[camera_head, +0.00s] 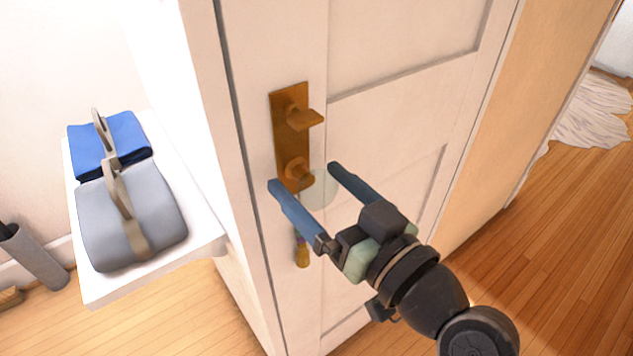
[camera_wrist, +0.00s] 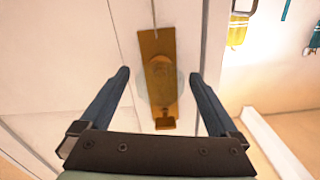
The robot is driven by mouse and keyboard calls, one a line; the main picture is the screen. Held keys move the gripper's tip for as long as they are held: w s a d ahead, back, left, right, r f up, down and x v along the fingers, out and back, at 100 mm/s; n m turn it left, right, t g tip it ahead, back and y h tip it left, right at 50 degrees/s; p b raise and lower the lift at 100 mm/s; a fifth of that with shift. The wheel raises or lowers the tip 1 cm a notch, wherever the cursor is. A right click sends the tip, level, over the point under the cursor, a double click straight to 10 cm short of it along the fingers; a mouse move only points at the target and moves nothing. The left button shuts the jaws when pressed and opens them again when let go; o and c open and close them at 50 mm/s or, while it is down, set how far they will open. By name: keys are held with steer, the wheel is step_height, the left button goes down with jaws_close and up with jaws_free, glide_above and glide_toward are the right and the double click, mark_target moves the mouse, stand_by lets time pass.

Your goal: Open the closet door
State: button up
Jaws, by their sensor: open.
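The closet door (camera_head: 380,50) is a white panelled door, and it looks shut in its frame. A brass plate (camera_head: 278,130) on it carries a lever handle (camera_head: 302,117) at the top and a round knob (camera_head: 297,170) lower down. My gripper (camera_head: 305,178) is open, its two blue fingers pointing at the plate near the knob. In the wrist view the brass plate (camera_wrist: 158,50) lies between the fingers (camera_wrist: 160,75), with nothing gripped. I cannot tell whether a finger touches the door.
Wooden floor (camera_head: 540,240) lies open at the right. A pale rug (camera_head: 595,110) lies farther back.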

steer(key=shift+c, duration=0.2)
jaws_close()
stand_by(0.3)
